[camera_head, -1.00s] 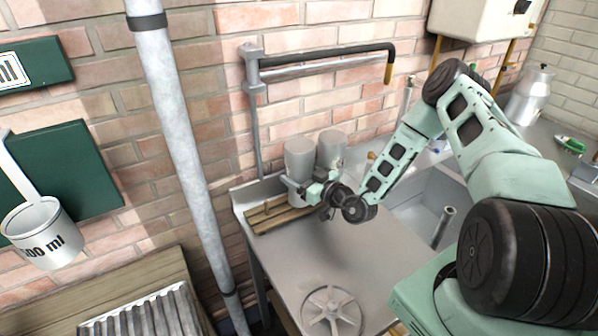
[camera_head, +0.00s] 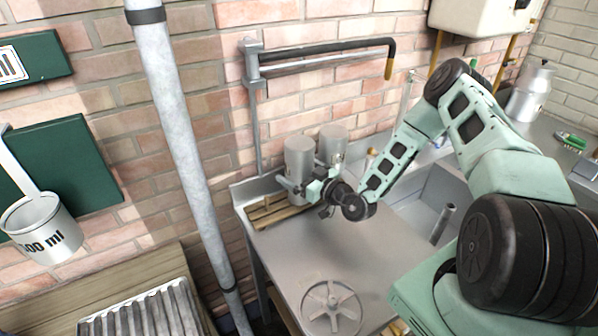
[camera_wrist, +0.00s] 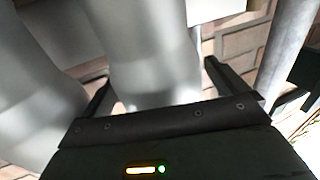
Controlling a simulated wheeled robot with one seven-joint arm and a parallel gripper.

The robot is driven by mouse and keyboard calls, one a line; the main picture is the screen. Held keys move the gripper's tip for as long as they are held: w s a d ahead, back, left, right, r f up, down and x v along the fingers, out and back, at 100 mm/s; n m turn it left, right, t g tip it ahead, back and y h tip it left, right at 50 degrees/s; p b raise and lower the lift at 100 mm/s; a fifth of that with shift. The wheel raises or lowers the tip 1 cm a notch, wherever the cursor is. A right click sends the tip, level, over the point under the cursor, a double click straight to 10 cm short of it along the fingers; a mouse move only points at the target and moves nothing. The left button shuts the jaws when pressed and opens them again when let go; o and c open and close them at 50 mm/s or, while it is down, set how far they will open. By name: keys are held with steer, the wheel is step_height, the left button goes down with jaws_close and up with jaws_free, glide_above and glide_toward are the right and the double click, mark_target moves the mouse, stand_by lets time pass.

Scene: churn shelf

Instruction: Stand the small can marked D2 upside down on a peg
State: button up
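Two grey metal cans stand side by side against the wall at the back of the metal drainboard, a left can (camera_head: 299,158) and a right can (camera_head: 333,146). Their tops look like closed flat discs. No D2 marking can be read. My gripper (camera_head: 303,187) is at the lower part of the left can. In the wrist view, a can (camera_wrist: 150,60) stands between my spread fingers (camera_wrist: 160,88), with a narrow gap seemingly showing on each side. A second grey can (camera_wrist: 35,95) fills the left of that view. The wooden peg rack (camera_head: 275,216) lies at the cans' foot, partly hidden by my gripper.
A sink basin (camera_head: 425,200) with an upright pipe (camera_head: 442,225) lies to the right. A spoked metal disc (camera_head: 332,307) lies on the front of the drainboard (camera_head: 300,255). A wall-mounted swing bar (camera_head: 330,55) hangs above the cans. A vertical pipe (camera_head: 180,130) stands to the left.

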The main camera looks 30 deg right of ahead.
steer(key=shift+s+d+f, duration=0.15)
steer(key=shift+s+d, duration=0.05)
steer(key=shift+s, duration=0.3)
steer(key=b+v, duration=0.4)
steer(key=v, duration=1.2)
steer(key=shift+s+b, duration=0.2)
steer(key=shift+b, duration=0.1)
